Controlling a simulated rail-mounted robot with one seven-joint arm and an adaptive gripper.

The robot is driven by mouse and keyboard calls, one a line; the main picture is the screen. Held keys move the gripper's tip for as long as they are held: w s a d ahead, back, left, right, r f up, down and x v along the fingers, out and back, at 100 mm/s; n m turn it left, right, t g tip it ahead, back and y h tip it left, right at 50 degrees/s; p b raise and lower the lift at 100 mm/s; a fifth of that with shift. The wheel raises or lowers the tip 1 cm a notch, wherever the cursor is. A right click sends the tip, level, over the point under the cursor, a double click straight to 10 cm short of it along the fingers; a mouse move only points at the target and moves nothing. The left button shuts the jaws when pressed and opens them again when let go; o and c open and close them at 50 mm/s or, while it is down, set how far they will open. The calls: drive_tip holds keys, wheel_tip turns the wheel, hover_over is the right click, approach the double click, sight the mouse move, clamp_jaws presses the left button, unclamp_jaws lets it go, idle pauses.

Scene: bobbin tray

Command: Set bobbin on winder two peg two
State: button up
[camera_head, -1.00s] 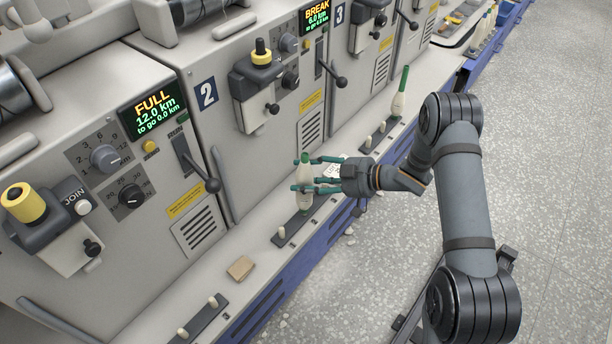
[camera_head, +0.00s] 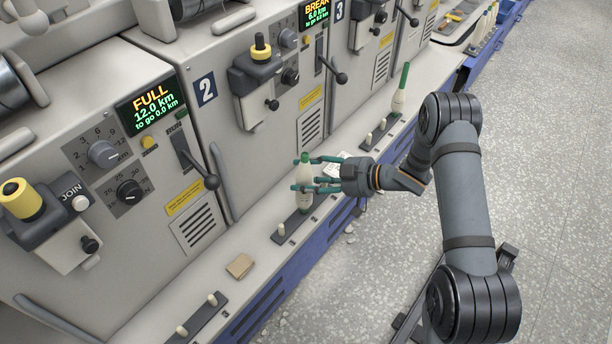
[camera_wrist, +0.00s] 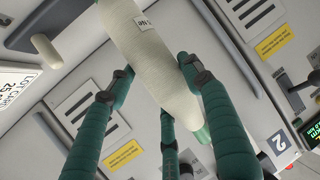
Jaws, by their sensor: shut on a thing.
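A cream bobbin (camera_head: 304,203) with a green tip stands upright at the far end of the dark peg strip (camera_head: 290,229) in front of the winder marked 2. The near peg (camera_head: 281,229) of that strip is bare. My gripper (camera_head: 305,187) reaches in from the right, its teal fingers shut around the bobbin's upper body. In the wrist view the fingers (camera_wrist: 150,85) surround the bobbin (camera_wrist: 150,60), whose small label shows. The bobbin's foot is out of the wrist view, and I cannot tell whether it is fully seated on the far peg.
A brown block (camera_head: 239,266) lies on the ledge at the near left, beside a strip with bare pegs (camera_head: 212,299). A white card (camera_head: 332,166) lies behind my fingers. The floor at right is clear.

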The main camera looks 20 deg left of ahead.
drive_tip(key=shift+r, duration=0.15)
drive_tip(key=shift+r+p, duration=0.65)
drive_tip(key=shift+p, duration=0.05)
drive_tip(key=shift+f+b, duration=0.65)
drive_tip(key=shift+f, duration=0.4)
idle(0.7)
drive_tip(key=o, duration=0.9)
drive_tip(key=shift+o, duration=0.2)
drive_tip(key=p+v, duration=0.5)
drive_tip(key=v, duration=0.6)
drive_tip(key=shift+p, duration=0.3)
drive_tip(key=shift+r, duration=0.1)
